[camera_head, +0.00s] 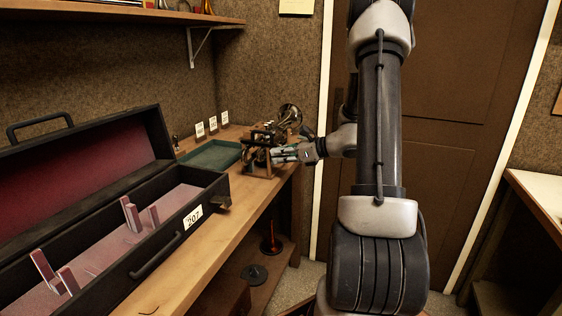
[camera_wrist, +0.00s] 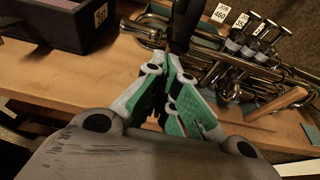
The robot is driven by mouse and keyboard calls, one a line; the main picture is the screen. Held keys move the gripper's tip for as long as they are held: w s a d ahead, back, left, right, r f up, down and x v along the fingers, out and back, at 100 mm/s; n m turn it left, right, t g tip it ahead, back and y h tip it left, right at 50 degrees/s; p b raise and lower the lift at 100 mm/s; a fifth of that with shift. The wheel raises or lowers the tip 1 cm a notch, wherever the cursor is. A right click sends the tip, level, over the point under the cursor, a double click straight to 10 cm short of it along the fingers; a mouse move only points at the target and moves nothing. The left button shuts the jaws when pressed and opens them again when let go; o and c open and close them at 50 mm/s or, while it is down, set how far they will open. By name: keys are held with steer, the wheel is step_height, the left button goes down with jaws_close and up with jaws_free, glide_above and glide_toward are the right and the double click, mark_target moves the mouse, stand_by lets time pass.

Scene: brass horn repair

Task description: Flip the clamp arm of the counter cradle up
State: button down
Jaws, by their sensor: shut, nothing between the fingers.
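The counter cradle (camera_head: 259,168) stands at the far end of the wooden counter and holds a brass horn (camera_head: 290,117). The horn's tubes and valves (camera_wrist: 232,62) fill the upper right of the wrist view. My gripper (camera_head: 277,154) is at the cradle's front right side, low beside the horn. In the wrist view, my gripper (camera_wrist: 178,50) has its green-and-grey fingers drawn together, with nothing held. A dark upright piece (camera_wrist: 184,25) shows at the fingertips; I cannot tell whether it is the clamp arm or the tips. The clamp arm's position is not clear.
An open black case (camera_head: 150,245) with red lining and tag 207 covers the near counter. A green tray (camera_head: 212,156) lies behind the cradle, near small number cards (camera_head: 213,124). A wall shelf (camera_head: 150,14) is above. A door (camera_head: 450,130) stands behind my arm.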

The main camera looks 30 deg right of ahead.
steer(key=shift+r, duration=0.1)
stand_by(0.3)
steer(key=shift+r+g+h, duration=0.3)
steer(key=shift+r, duration=0.15)
steer(key=shift+s+r, duration=0.1)
steer(key=shift+r+g+h, duration=0.5)
steer(key=shift+r+g, duration=0.2)
steer(key=shift+r, duration=0.3)
steer(key=w+a+r+g+h, duration=0.1)
steer(key=r+g+h, duration=0.1)
steer(key=r, duration=0.1)
steer(key=w+a+r+g+h, duration=0.1)
steer(key=r+g, duration=0.1)
steer(key=r, duration=0.1)
steer(key=w+a+r+g+h, duration=0.1)
steer(key=r+g+h, duration=0.1)
steer(key=r+g, duration=0.1)
steer(key=shift+w+r+h, duration=0.25)
steer(key=shift+w+h, duration=0.05)
steer(key=shift+w, duration=0.1)
steer(key=w+a+r+g+h, duration=0.2)
steer(key=w+a+r+g, duration=0.1)
steer(key=w+a, duration=0.3)
steer(key=shift+w+a+r, duration=0.3)
steer(key=shift+w+a, duration=0.05)
steer(key=shift+w, duration=1.05)
